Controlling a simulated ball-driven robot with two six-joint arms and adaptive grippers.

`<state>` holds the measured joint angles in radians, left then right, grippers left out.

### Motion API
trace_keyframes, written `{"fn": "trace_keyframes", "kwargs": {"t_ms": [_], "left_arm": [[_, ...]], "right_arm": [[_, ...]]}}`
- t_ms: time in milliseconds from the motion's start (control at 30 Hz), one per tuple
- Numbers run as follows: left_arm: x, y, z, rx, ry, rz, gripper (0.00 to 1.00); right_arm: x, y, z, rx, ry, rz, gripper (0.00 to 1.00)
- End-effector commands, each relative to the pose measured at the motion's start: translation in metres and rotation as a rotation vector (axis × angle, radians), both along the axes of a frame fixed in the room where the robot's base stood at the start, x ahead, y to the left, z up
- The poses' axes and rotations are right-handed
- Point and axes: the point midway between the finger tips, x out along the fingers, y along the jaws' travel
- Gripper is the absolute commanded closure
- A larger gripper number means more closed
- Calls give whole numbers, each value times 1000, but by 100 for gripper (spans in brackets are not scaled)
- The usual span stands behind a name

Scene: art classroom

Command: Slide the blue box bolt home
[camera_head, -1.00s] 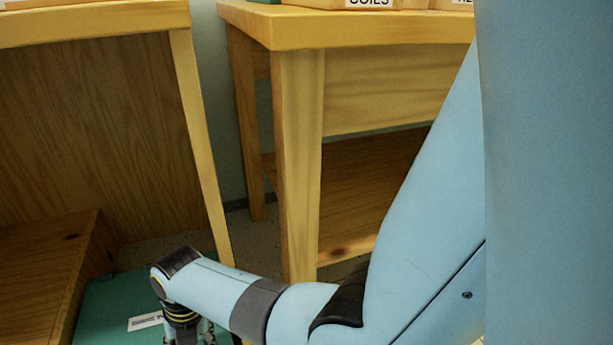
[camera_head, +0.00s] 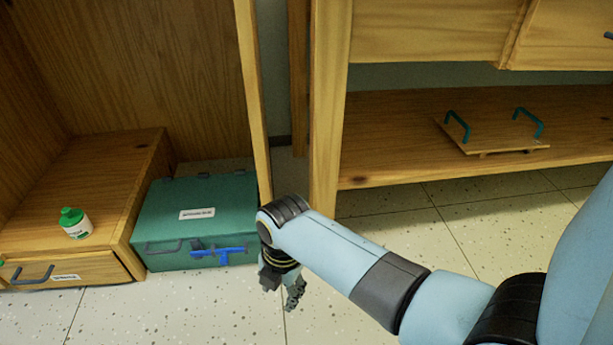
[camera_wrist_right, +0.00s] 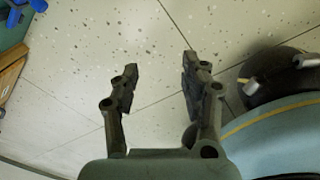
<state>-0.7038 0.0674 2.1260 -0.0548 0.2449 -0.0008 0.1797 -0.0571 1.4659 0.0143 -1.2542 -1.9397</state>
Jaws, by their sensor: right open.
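A green box (camera_head: 213,210) with a white label stands on the floor against the wooden furniture. A bright blue bolt (camera_head: 222,254) lies across the lower part of its front face. I cannot tell how far the bolt is slid. My right gripper (camera_head: 284,288) hangs over the floor to the right of the bolt, apart from it. In the right wrist view, the right gripper (camera_wrist_right: 158,70) is open and empty, with bare floor between its fingers. A blue part, likely the bolt (camera_wrist_right: 12,32), shows at the upper left there. My left gripper is out of view.
A wooden drawer unit (camera_head: 110,170) with a green-capped bottle (camera_head: 75,223) on it stands left of the box. A wooden leg (camera_head: 253,100) rises by the box's right end. A tray with teal handles (camera_head: 480,133) lies on the right shelf. The floor (camera_head: 180,315) in front is clear.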

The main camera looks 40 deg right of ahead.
Motion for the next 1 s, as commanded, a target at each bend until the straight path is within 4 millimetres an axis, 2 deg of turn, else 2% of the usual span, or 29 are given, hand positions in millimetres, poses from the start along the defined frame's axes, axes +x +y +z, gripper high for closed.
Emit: {"fn": "trace_keyframes", "kwargs": {"t_ms": [100, 300, 1000], "left_arm": [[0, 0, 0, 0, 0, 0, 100], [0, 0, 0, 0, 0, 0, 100], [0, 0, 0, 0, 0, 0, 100]], "right_arm": [[-17, -8, 6, -5, 12, -118, 55], [-33, -17, 13, -10, 24, -252, 55], [-40, -18, 14, -11, 31, -286, 55]]}}
